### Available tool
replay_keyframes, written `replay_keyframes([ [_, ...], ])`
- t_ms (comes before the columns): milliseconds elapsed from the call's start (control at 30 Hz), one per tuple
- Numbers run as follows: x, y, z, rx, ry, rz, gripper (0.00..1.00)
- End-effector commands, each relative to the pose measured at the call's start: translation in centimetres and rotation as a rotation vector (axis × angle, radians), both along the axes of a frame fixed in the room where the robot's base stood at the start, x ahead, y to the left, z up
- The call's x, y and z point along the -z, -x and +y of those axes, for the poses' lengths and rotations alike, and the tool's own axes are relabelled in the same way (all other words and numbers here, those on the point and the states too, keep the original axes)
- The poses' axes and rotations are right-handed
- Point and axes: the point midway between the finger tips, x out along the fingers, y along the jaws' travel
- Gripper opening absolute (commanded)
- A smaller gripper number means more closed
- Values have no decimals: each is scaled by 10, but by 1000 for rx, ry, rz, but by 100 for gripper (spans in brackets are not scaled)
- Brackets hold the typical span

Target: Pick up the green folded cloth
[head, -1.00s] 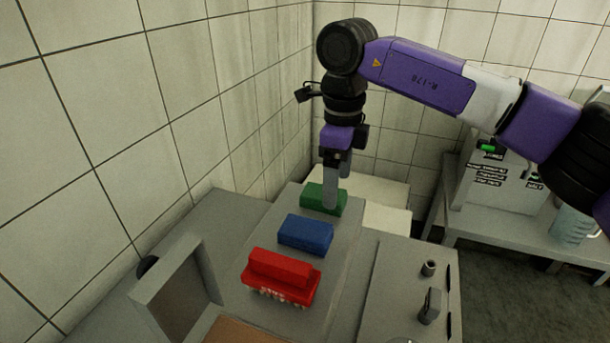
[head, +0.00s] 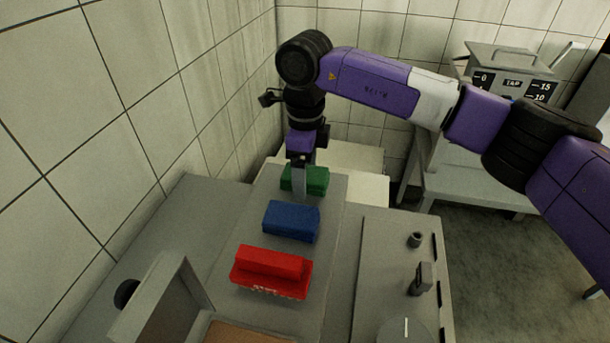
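The green folded cloth (head: 319,181) lies at the far end of the grey bench top, behind the blue folded cloth. My gripper (head: 299,195) points straight down at it. Its grey finger covers part of the cloth's near side, slightly left of the middle. I see the fingers edge-on as one slab, so their gap is hidden. I cannot tell whether they touch the cloth or stand in front of it. The cloth appears to rest on the bench.
A blue folded cloth (head: 291,221) and a red block-shaped item (head: 271,272) lie nearer on the same bench top (head: 335,215). A tiled wall (head: 180,100) stands on the left. A grey panel with knobs (head: 385,260) is on the right. A lower table (head: 480,190) stands back right.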

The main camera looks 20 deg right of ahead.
Motion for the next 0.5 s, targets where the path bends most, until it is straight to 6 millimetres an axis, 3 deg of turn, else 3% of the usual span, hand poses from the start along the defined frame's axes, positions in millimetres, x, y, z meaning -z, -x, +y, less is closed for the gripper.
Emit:
replay_keyframes([
  [233, 2, 0, 0, 0, 0, 0, 82],
  [500, 2, 0, 0, 0, -1, -1, 29],
])
